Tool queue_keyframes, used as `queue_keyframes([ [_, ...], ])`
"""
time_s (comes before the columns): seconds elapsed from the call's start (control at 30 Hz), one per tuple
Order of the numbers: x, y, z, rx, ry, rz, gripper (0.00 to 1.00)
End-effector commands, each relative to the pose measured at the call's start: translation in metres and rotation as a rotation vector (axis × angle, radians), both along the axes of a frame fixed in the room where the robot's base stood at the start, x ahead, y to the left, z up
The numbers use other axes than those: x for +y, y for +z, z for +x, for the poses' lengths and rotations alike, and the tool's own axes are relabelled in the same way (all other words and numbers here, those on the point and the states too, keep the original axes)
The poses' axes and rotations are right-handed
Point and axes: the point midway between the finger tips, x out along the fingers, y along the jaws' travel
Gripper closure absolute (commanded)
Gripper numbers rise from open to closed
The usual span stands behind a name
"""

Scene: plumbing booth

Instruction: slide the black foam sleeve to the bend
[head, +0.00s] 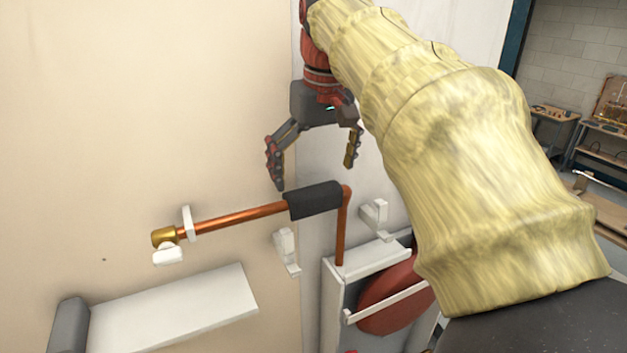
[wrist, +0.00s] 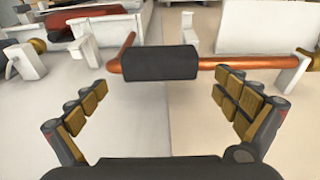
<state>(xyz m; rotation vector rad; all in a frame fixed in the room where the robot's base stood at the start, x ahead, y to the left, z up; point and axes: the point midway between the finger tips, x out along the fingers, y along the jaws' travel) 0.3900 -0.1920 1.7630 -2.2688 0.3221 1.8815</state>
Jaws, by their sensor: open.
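The black foam sleeve (head: 314,200) is around the copper pipe (head: 240,217), at its right end close to the bend (head: 346,189). In the wrist view the sleeve (wrist: 160,63) lies across the upper middle, with the bend (wrist: 114,63) just left of it and a short bit of bare copper between. My gripper (head: 315,176) is open and empty above the sleeve, apart from it. In the wrist view my gripper's fingers (wrist: 164,92) are spread to either side, nearer the camera than the sleeve.
A brass fitting with a white handle (head: 166,254) is at the pipe's left end. A white clip (head: 188,222) holds the pipe. White brackets (head: 286,251) stick out below. A white shelf (head: 175,312) is lower left. The wall above the pipe is clear.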

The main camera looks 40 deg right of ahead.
Motion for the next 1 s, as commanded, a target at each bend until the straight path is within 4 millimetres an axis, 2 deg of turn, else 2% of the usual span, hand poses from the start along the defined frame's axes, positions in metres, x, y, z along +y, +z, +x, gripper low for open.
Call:
queue_keyframes([
  [0.1, 0.001, 0.026, -0.003, -0.004, 0.000, -0.002, 0.00],
  [0.3, 0.003, 0.064, -0.011, -0.003, 0.000, -0.002, 0.00],
  [0.5, 0.004, 0.087, -0.015, -0.002, 0.000, -0.001, 0.00],
  [0.83, 0.005, 0.094, -0.017, 0.000, 0.000, 0.000, 0.00],
  [1.0, 0.016, 0.083, -0.016, -0.011, 0.014, -0.005, 0.00],
])
